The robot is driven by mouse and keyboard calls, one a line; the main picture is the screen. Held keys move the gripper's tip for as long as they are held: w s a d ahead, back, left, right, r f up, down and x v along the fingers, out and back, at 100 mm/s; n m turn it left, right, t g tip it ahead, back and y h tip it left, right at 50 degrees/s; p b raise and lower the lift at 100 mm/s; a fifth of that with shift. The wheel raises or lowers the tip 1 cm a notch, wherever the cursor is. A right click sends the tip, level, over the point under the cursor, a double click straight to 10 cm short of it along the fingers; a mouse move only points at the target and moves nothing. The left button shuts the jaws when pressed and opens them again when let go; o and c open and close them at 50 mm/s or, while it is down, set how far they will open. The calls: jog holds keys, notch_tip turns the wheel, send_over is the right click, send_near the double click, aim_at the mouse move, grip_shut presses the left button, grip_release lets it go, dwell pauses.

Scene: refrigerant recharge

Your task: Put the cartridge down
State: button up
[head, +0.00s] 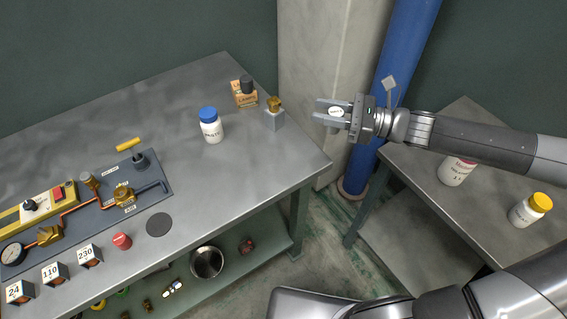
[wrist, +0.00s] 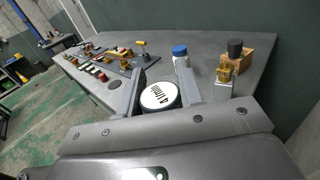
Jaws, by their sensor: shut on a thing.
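The cartridge (head: 336,112) is in my gripper (head: 326,111). Its round white end with dark lettering faces the camera in the wrist view (wrist: 159,96); the rest of its body is mostly hidden. The two grey fingers (wrist: 161,84) are shut on it from both sides. In the head view, my gripper is in the air just right of the metal workbench (head: 235,165), in front of the pale pillar. The cartridge touches no surface that I can see.
A blue-capped white bottle (head: 211,127), a wooden box (head: 245,98) and a grey block with brass fitting (head: 274,118) stand on the bench. A dark round disc (head: 159,224) lies near a fittings panel (head: 100,205). The right table holds a red-labelled container (head: 455,172) and a yellow-capped bottle (head: 528,212).

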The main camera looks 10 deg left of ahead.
jog(key=a+f, duration=0.5)
jog(key=f, duration=0.1)
jog(key=a+f, duration=0.6)
jog(key=shift+a+f, duration=0.1)
jog(key=shift+a, duration=0.2)
jog(key=shift+f, duration=2.05)
jog(key=o, duration=1)
jog(key=shift+f, duration=0.1)
jog(key=d, duration=1.2)
jog(key=shift+s, duration=0.4)
